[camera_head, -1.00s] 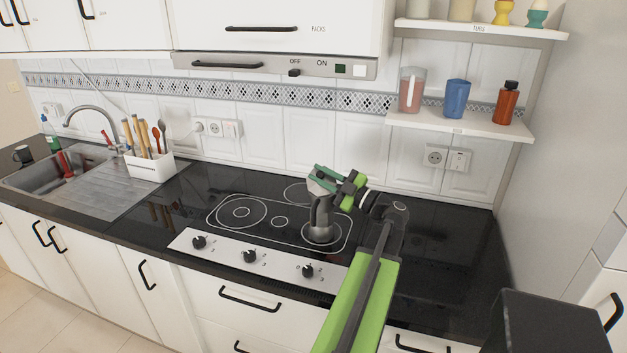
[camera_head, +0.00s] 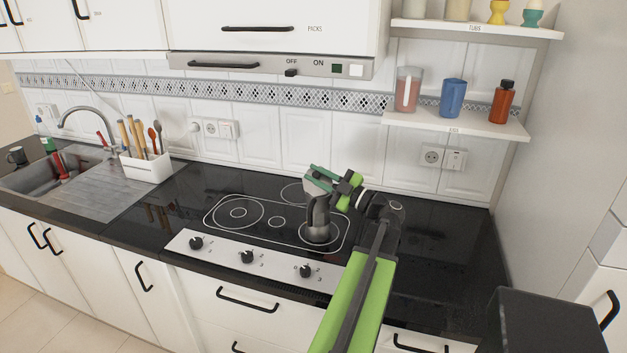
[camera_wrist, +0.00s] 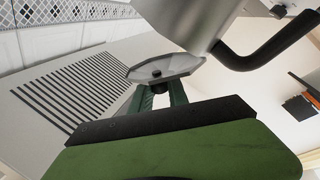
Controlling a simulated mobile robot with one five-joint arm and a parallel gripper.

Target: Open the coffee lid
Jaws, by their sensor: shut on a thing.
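My gripper (camera_head: 318,180), with green fingers, is at the top of the pot. In the wrist view my gripper (camera_wrist: 158,92) is shut on the lid at its knob. The fingertips are partly hidden.
The hob (camera_head: 240,222) has bare rings left of the pot and knobs along its front. A white utensil box (camera_head: 147,166) stands by the sink (camera_head: 40,172). The range hood (camera_head: 270,66) hangs above. A shelf (camera_head: 450,124) with cups is at right.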

